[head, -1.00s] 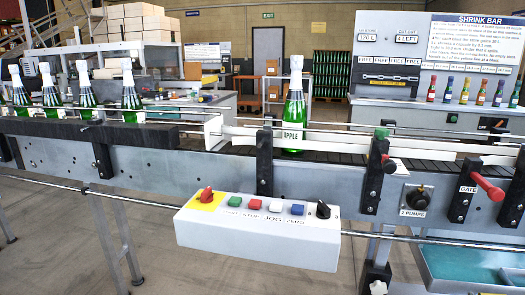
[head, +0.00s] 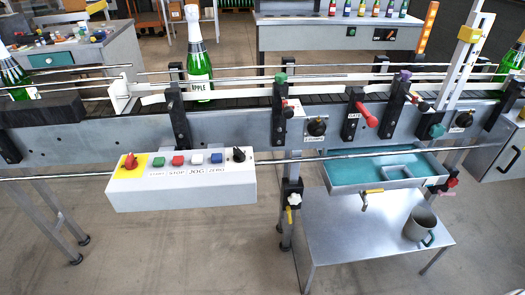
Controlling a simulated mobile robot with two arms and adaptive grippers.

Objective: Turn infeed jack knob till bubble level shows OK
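Neither of my grippers shows in the head view. I cannot make out a bubble level or a marked infeed jack knob. A black clamp (head: 291,187) with a small pale and yellow knob (head: 294,200) sits on the conveyor leg below the rail. Along the conveyor side (head: 235,133) are a green-topped post (head: 280,79), a purple-topped post (head: 404,75), a red gate handle (head: 367,115), black dials (head: 317,127) and a teal knob (head: 436,130). Which of these is the infeed jack is not readable.
A white control box (head: 180,187) with a red knob and coloured buttons juts out in front. A teal tray (head: 385,168) hangs above a low metal table (head: 340,225) holding a grey mug (head: 419,224). A labelled green bottle (head: 194,35) stands on the conveyor. Floor at front is clear.

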